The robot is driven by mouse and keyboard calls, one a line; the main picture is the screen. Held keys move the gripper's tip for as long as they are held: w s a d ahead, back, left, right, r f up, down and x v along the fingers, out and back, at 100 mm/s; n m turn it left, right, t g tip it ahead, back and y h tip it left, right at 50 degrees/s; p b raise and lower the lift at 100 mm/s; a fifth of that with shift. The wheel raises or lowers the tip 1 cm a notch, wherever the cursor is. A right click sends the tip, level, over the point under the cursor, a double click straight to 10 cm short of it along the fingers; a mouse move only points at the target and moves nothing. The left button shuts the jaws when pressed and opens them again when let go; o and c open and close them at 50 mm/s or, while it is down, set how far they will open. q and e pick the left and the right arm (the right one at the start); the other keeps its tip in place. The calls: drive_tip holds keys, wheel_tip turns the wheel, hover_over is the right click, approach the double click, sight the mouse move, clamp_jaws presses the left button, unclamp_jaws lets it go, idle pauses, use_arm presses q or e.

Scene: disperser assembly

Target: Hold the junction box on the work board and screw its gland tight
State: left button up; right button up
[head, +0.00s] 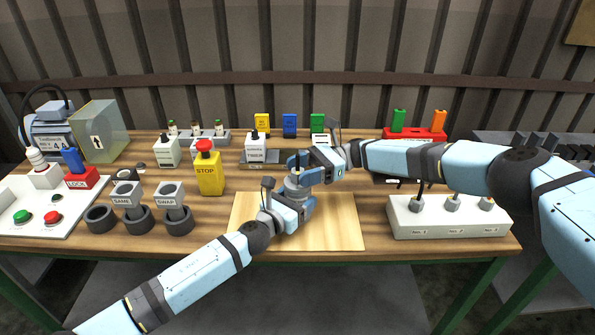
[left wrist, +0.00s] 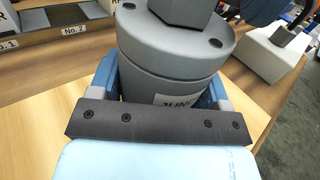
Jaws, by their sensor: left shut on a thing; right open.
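The junction box is a grey round body with a partly hidden label, standing on the pale wooden work board (head: 340,225); it fills the middle of the left wrist view (left wrist: 168,65). My left gripper (head: 297,207) is shut on the box low down, with a blue finger on each side. The grey gland (left wrist: 180,5) sits on top of the box, its upper part cut off by the left wrist view's edge. My right gripper (head: 305,170) is open at the top of the box, around or just beside the gland; I cannot tell whether it touches.
A yellow STOP box (head: 209,173) and grey holders (head: 171,200) stand left of the board. A white block with several grey pieces (head: 445,222) stands to the right. A red rack (head: 414,134) and small coloured boxes (head: 289,124) line the back. The board's front is clear.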

drive_tip(key=shift+s+a, duration=0.25)
drive_tip(key=shift+a, duration=0.25)
drive_tip(key=shift+c, duration=0.4)
drive_tip(key=c, duration=0.9)
drive_tip(key=shift+o, duration=0.2)
